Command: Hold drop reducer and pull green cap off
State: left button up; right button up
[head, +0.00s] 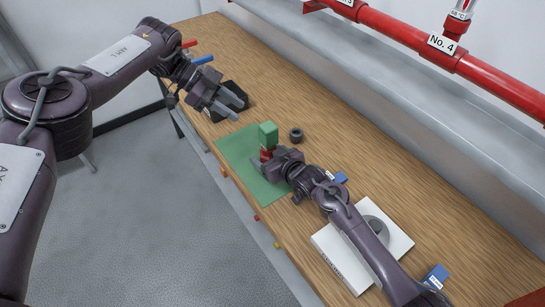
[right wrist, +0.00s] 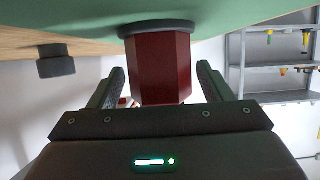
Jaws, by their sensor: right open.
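The red drop reducer (head: 265,154) stands upright on the green mat (head: 238,152), with the blocky green cap (head: 268,131) on top. My right gripper (head: 268,163) is open, its fingers reaching around the reducer low down. In the right wrist view the mat is at the top, and the red body (right wrist: 162,70) with its dark round base (right wrist: 156,27) lies between the open fingers, with gaps on both sides. The cap is hidden there. My left gripper (head: 232,103) is open and empty, above the table to the upper left of the cap.
A dark ring (head: 296,135) stands right of the cap; it also shows in the right wrist view (right wrist: 55,65). A black object (head: 238,90) lies behind my left gripper. A white block (head: 335,245) lies under my right arm. A red pipe (head: 400,35) runs above the back ledge.

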jog(key=shift+c, duration=0.4)
jog(key=c, duration=1.4)
jog(key=o, duration=0.7)
jog(key=c, duration=0.4)
